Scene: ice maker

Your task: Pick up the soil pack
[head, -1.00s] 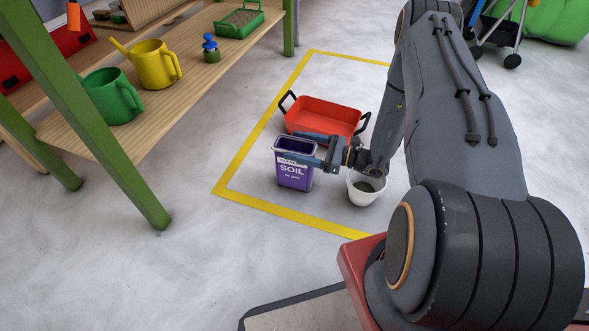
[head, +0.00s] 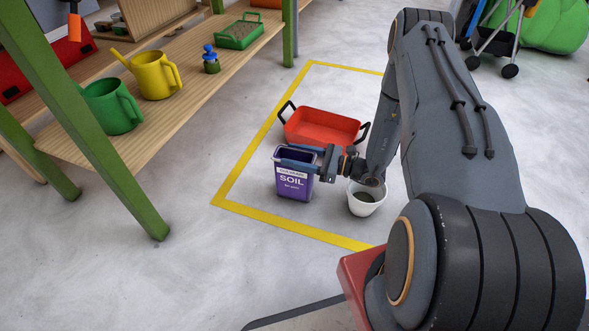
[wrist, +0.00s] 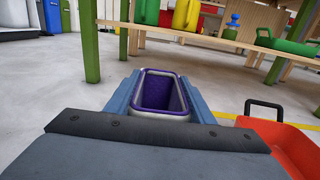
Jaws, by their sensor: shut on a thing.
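The soil pack (head: 293,183) is a purple open-topped box with a white "SOIL" label. It is upright in the yellow floor outline, and whether its base touches the floor is hard to tell. My gripper (head: 299,157) reaches it from the right and is shut on its upper part, one finger along each side. In the wrist view the soil pack (wrist: 161,115) shows its pale rim and dark purple inside between my blue-grey fingers (wrist: 160,95).
A red tray (head: 322,126) with black handles lies just behind the pack. A white pot (head: 366,205) holding dark matter stands to its right. A wooden shelf (head: 185,104) with green legs, watering cans and a blue-topped bottle is at left. Floor in front is clear.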

